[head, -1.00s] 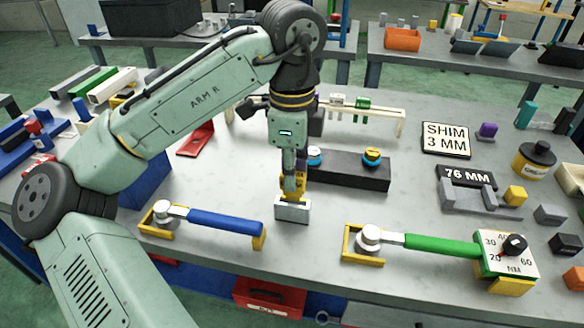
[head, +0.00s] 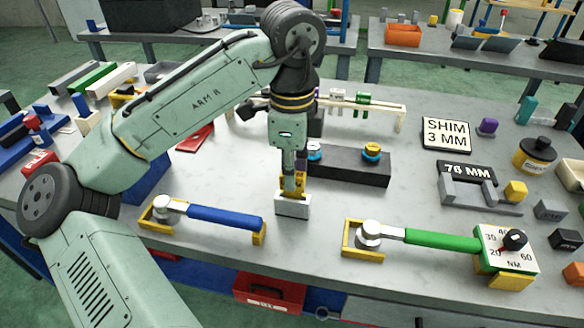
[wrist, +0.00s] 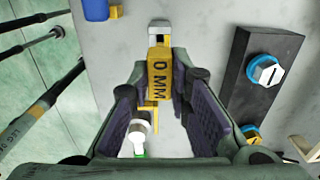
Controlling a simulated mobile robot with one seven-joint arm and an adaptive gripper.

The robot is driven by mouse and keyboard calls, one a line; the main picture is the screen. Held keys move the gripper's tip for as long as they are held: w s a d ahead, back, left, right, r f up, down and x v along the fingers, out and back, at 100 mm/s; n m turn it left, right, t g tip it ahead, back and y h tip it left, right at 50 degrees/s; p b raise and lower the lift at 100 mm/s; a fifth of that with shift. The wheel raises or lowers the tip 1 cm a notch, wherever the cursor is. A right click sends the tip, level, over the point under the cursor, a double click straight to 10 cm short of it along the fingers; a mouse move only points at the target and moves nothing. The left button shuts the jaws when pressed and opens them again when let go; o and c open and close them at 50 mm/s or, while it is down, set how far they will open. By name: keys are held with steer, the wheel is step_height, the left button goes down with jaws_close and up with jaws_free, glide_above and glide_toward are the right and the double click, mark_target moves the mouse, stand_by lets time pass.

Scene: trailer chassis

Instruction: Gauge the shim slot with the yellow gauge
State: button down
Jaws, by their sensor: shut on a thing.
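The yellow gauge (head: 292,187) is upright below my gripper (head: 293,178). In the wrist view, the yellow gauge (wrist: 159,80) has black lettering, of which "0 MM" is readable, and sits between the fingertips of my gripper (wrist: 162,104). My gripper is shut on it. A small pale metal block (head: 292,207), likely the one with the shim slot, stands directly under the gauge. Its end (wrist: 159,36) shows beyond the gauge in the wrist view. The slot itself is hidden, so I cannot tell how deep the gauge sits.
A blue-handled wrench (head: 225,218) lies left of the block, a green-handled one (head: 440,242) to the right. A black block (head: 345,167) with blue and yellow knobs stands close behind. A "SHIM 3 MM" sign (head: 446,134) is farther right. Bare tabletop lies between the block and green wrench.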

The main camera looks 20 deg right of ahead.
steer(key=shift+f, duration=0.9)
stand_by(1.0)
steer(key=shift+r+p, duration=0.85)
steer(key=shift+r, duration=3.15)
